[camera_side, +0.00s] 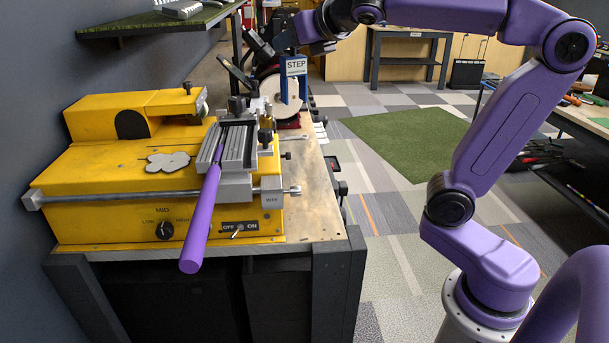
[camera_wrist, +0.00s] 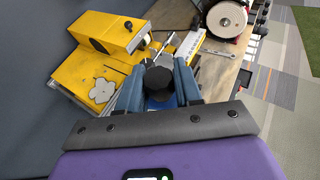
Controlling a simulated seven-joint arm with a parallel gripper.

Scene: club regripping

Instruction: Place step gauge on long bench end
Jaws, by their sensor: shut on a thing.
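My gripper (camera_side: 290,42) is shut on the step gauge (camera_side: 296,67), a blue forked piece with a white "STEP" label. It hangs upright in front of the grinding wheel from this side, over the far part of the long bench (camera_side: 318,205). Whether its legs touch anything is unclear. In the wrist view my blue fingers (camera_wrist: 159,82) close around a black round knob (camera_wrist: 158,84) with blue below it; most of the gauge is hidden there. The bench top also shows in the wrist view (camera_wrist: 216,80).
A yellow machine (camera_side: 90,190) with a clamped purple shaft (camera_side: 203,222) fills the near bench. A grinding wheel (camera_side: 282,98) stands at its far end, also seen in the wrist view (camera_wrist: 226,20). A green shelf (camera_side: 150,25) overhangs the left. The bench's near right corner is clear.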

